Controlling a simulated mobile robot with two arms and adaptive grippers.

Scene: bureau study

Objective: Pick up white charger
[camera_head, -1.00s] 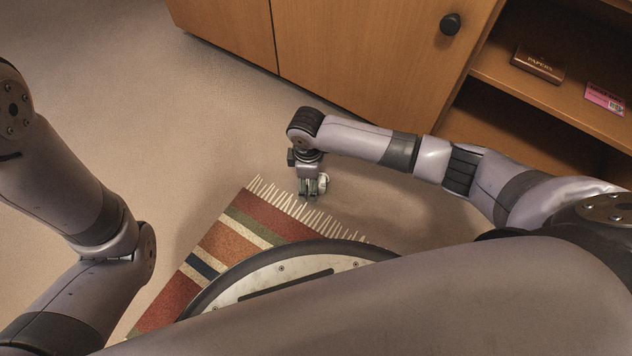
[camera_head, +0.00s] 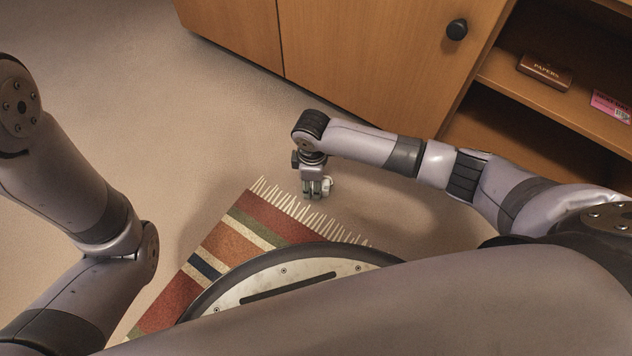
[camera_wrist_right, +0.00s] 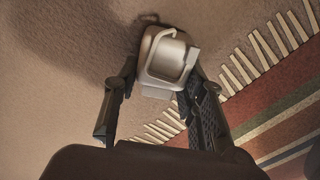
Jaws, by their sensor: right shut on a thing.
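The white charger (camera_wrist_right: 163,60) shows in the right wrist view between the fingertips of my right gripper (camera_wrist_right: 158,92). It looks like a small rounded pale block with a raised loop on its face. My right gripper is shut on it, with a finger on either side. In the head view the right gripper (camera_head: 316,190) points down near the fringe of the rug, and a small pale part of the charger (camera_head: 327,185) shows beside the fingers. I cannot tell whether the charger touches the floor. My left gripper is out of view; only my left arm shows.
A striped rug (camera_head: 238,238) with a white fringe lies just below the right gripper. A wooden cabinet (camera_head: 370,60) with a black knob stands behind it. An open shelf at right holds a brown box (camera_head: 545,72) and a pink packet (camera_head: 610,106). The carpet at left is clear.

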